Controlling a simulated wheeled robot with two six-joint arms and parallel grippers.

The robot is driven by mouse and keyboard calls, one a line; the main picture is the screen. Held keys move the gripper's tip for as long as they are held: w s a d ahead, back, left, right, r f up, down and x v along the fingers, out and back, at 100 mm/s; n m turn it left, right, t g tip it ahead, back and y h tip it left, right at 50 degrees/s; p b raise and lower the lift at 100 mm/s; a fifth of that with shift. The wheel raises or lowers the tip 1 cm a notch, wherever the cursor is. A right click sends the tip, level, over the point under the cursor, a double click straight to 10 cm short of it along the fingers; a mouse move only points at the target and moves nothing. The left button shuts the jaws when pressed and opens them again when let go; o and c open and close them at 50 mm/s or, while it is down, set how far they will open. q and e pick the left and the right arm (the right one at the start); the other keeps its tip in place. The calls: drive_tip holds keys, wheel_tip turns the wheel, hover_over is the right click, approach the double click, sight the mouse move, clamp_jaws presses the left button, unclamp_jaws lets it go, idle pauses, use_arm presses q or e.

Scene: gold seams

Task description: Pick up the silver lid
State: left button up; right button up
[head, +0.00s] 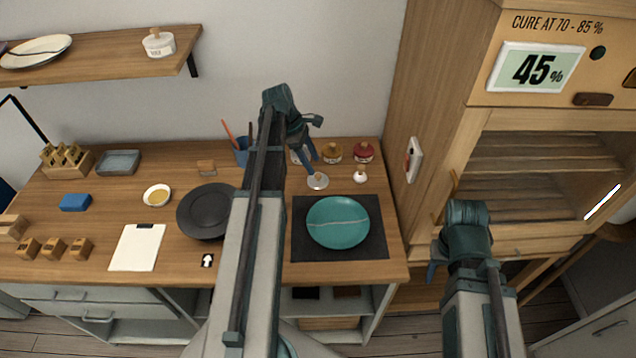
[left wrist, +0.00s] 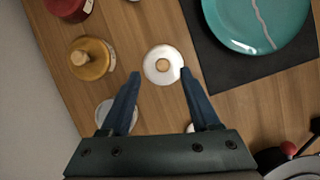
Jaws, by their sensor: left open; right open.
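A teal plate (head: 338,222) with a pale seam lies on the dark mat (head: 379,245). A blue cup (head: 241,156) holds tools at left.

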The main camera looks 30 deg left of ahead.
sight(317, 175)
use_arm(q)
drive_tip(key=b+x, duration=0.4)
drive_tip(key=shift+s+a+f, duration=0.2)
drive_tip(key=shift+s+f, duration=0.1)
drive_tip(key=shift+f, duration=0.05)
drive_tip(key=shift+w+d+f+b, duration=0.1)
drive_tip(key=shift+d+f+b, duration=0.2)
drive_tip(key=shift+b, duration=0.25)
clamp_jaws()
